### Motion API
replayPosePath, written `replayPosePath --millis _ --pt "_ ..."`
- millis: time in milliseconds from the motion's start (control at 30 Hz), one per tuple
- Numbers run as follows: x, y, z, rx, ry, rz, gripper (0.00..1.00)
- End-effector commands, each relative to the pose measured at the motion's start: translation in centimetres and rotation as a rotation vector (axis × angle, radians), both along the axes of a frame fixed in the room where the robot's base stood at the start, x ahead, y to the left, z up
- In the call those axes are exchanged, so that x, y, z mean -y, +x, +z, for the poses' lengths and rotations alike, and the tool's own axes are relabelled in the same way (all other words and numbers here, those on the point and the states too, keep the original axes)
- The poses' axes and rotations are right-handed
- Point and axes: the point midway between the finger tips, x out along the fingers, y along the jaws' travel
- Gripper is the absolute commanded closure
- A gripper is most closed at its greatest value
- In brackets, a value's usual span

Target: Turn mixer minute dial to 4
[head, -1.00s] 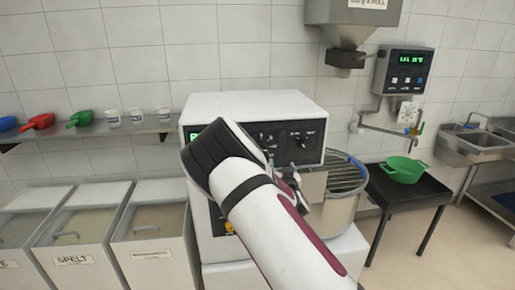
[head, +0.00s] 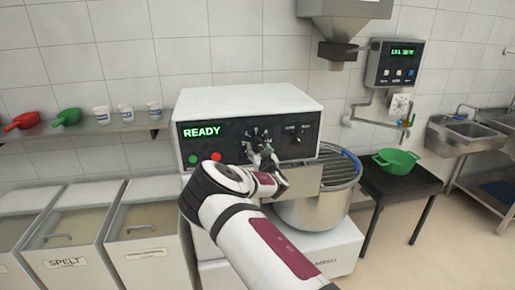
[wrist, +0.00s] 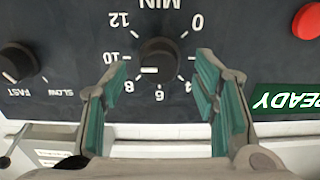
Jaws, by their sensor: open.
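The mixer minute dial is a dark round knob (wrist: 158,60) under the label MIN in the wrist view, where the panel appears upside down. Its white mark (wrist: 149,70) sits on the knob's lower left, towards the 8 and 10 side. My gripper (wrist: 162,74) is open, with one teal-padded finger on each side of the knob. The right finger covers the scale between 0 and 4. In the head view my gripper (head: 268,160) is at the mixer panel (head: 225,145) and partly hides the dial.
The green READY display (head: 202,131) is lit; a red button (wrist: 307,20) lies beside it. A SLOW–FAST knob (wrist: 17,62) is on the dial's other side. The steel bowl (head: 305,213) with its guard stands below right. A black table (head: 400,183) holds a green bowl (head: 397,161).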

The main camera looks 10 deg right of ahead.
Motion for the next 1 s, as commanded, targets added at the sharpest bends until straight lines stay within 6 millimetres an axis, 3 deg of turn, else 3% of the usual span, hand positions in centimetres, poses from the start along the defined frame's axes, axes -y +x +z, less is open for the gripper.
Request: replayPosePath --millis 200,567,800,1000 --pt "0.0 2.3 0.0 0.001 0.000 0.001 0.45" --pt "0.0 2.7 0.0 -0.001 0.000 -0.001 0.45" --pt "0.0 2.7 0.0 -0.001 0.001 -0.001 0.94" --pt "0.0 2.7 0.0 0.000 -0.004 -0.001 0.94"
